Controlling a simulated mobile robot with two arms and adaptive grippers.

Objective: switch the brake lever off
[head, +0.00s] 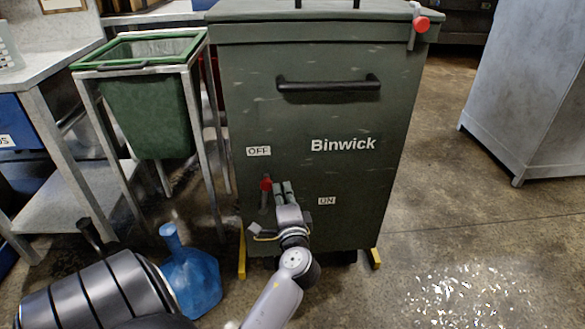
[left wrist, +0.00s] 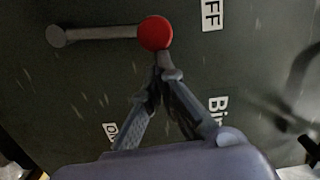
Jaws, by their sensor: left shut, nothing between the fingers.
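The brake lever has a red knob (head: 266,184) and a grey arm on the front of the green Binwick compactor (head: 330,110). The lever points up from its pivot, with the knob below and just right of the OFF label (head: 258,151). The ON label (head: 327,200) is lower right. My left gripper (head: 282,186) is shut and empty, just right of the knob. In the left wrist view its closed fingertips (left wrist: 166,74) are close beside the red knob (left wrist: 155,33); I cannot tell whether they touch. The lever pivot (left wrist: 57,37) shows there too. My right gripper is not in view.
A green bin (head: 150,115) in a metal frame stands left of the compactor. A blue jug (head: 190,278) is on the floor at lower left. A second red-knobbed lever (head: 421,24) is at the compactor's top right. The floor on the right is open.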

